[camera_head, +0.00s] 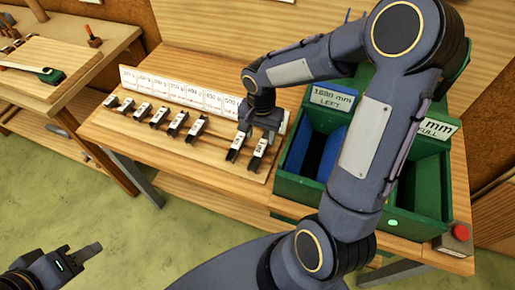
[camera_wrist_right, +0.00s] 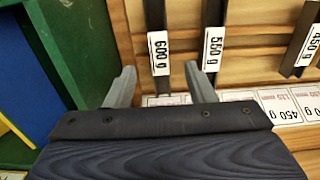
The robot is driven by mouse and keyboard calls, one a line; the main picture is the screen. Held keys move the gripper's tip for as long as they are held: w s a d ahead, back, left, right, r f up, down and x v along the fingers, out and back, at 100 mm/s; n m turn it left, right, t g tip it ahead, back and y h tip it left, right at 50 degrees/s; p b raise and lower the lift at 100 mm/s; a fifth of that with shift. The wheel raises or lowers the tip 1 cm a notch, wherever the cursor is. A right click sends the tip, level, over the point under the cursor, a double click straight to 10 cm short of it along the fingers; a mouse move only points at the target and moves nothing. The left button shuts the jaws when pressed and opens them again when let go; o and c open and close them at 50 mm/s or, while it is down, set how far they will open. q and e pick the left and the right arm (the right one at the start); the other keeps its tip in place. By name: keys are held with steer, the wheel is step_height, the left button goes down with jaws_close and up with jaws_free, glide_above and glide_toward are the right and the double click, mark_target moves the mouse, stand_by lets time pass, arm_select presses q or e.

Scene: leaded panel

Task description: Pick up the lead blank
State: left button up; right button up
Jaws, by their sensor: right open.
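The lead blanks are dark bars with white weight labels, in a row on the wooden bench. In the right wrist view the 600 g blank (camera_wrist_right: 157,55) lies between the lines of my right gripper's two fingers (camera_wrist_right: 161,84). The 550 g blank (camera_wrist_right: 213,45) is just right of it, by the right fingertip. In the head view my right gripper (camera_head: 262,122) is over the far ends of the two rightmost blanks (camera_head: 257,154). It is open, with nothing visibly held. My left gripper (camera_head: 85,254) is low at the left, away from the bench; its jaw opening is unclear.
A white strip of weight cards (camera_head: 170,88) stands behind the row. A side bench (camera_head: 60,65) with tools stands at the left. Bare bench (camera_head: 200,170) lies before the row.

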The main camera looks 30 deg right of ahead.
mark_target(261, 147)
step_height(261, 147, down, 6)
steer(key=shift+d+f+p, duration=0.1)
steer(key=shift+p, duration=0.35)
jaws_close()
